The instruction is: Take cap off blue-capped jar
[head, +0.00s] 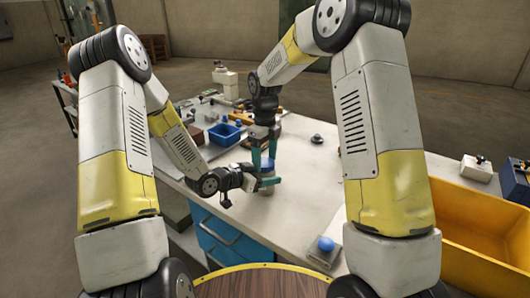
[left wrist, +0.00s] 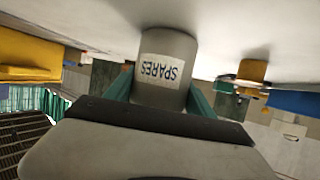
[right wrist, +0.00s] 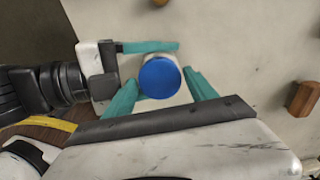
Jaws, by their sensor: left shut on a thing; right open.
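The jar (head: 267,188) stands upright on the light bench top. In the left wrist view its grey body (left wrist: 166,68) carries a SPARES label, upside down. Its round blue cap (right wrist: 160,78) is on top in the right wrist view. My left gripper (head: 257,182) reaches in from the left and is shut on the jar's body, with a teal finger on either side. My right gripper (head: 264,160) comes down from above, open. Its teal fingertips (right wrist: 163,84) lie on either side of the cap; I cannot tell whether they touch it. The jar's lower part is partly hidden in the head view.
A blue bin (head: 224,134) and small parts lie at the bench's far left. A yellow bin (head: 480,225) is at right. A brown block (right wrist: 302,98) lies right of the jar. The bench right of the jar is mostly clear.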

